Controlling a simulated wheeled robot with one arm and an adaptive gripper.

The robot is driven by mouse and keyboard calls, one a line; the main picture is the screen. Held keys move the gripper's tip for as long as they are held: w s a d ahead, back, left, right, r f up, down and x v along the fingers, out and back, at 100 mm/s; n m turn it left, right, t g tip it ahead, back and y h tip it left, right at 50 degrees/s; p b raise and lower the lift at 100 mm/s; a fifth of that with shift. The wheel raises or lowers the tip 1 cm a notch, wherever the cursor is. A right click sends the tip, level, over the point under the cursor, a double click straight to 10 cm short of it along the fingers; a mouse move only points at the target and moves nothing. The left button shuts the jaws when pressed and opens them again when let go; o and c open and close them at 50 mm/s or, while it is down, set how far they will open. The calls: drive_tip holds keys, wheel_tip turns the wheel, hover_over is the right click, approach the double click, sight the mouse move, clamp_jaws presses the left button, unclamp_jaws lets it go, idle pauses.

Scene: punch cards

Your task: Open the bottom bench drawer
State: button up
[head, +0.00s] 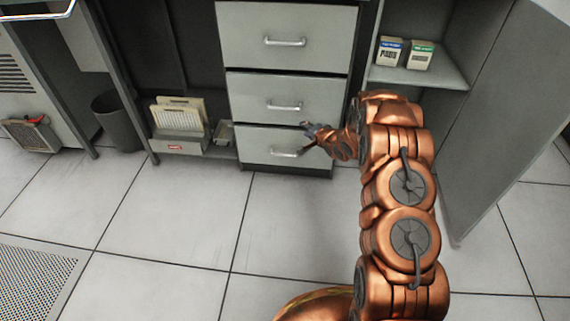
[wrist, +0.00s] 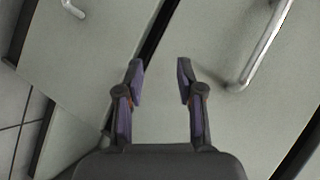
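The bottom bench drawer (head: 262,143) is the lowest of the light grey drawers in the head view. It looks closed, with a metal bar handle (head: 285,154) across its front. My gripper (head: 307,138) is at the upper right of this drawer front, close to the handle; I cannot tell whether it touches it. In the wrist view, my gripper (wrist: 160,72) has its fingers apart with nothing between them. A dark gap between two drawer fronts passes behind the fingers. One handle (wrist: 265,45) lies to their right and another (wrist: 73,9) at the upper left.
The middle drawer (head: 250,92) and top drawer (head: 245,35) above look closed. A shelf with two small boxes (head: 404,54) is at the right. Left of the drawers stand a card tray (head: 180,125) and a dark bin (head: 118,122). The tiled floor in front is clear.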

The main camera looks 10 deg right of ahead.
sight(285, 155)
drive_tip(key=s+a+f+m+t+y+b, duration=0.15)
drive_tip(key=f+b, duration=0.25)
drive_tip(key=f, duration=0.4)
drive_tip(key=a+f+m+y+b, duration=0.1)
drive_tip(key=a+f+y+b, duration=0.2)
drive_tip(key=f, duration=0.6)
drive_tip(key=shift+d+r+b+x, duration=0.1)
drive_tip(key=shift+b+x, duration=0.75)
drive_tip(key=shift+x, duration=0.95)
drive_tip(key=shift+d+r+b+x, duration=0.15)
drive_tip(key=shift+b+x, duration=0.7)
drive_tip(key=shift+x, duration=1)
drive_tip(key=shift+w, duration=0.15)
clamp_jaws()
